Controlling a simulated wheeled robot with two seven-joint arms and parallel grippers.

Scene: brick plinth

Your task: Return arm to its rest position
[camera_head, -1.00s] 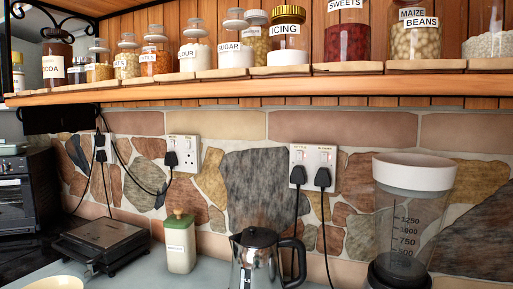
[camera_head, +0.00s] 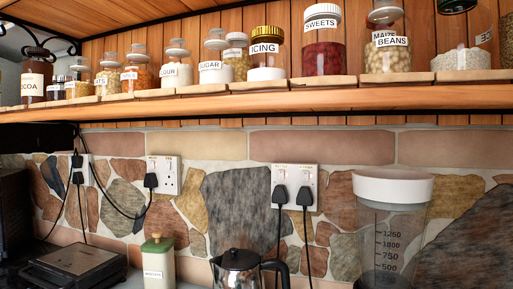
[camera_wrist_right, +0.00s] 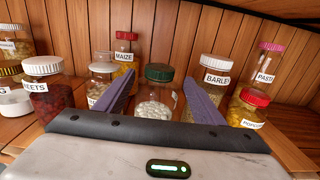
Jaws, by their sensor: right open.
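My right gripper (camera_wrist_right: 160,77) shows in the right wrist view with its two purple fingers spread apart, open. A glass jar with a dark green lid and pale contents (camera_wrist_right: 154,105) stands upright beyond and between the fingers. I see nothing held; whether a finger touches any jar I cannot tell. Neither arm shows in the head view, and my left gripper is in no view.
A wooden shelf (camera_head: 250,104) bears several jars, including sweets (camera_head: 323,45), icing (camera_head: 265,55) and beans (camera_head: 388,55). In the wrist view, a barley jar (camera_wrist_right: 212,80) stands right of the fingers. Below the shelf are a kettle (camera_head: 236,270) and a measuring jug (camera_head: 392,225).

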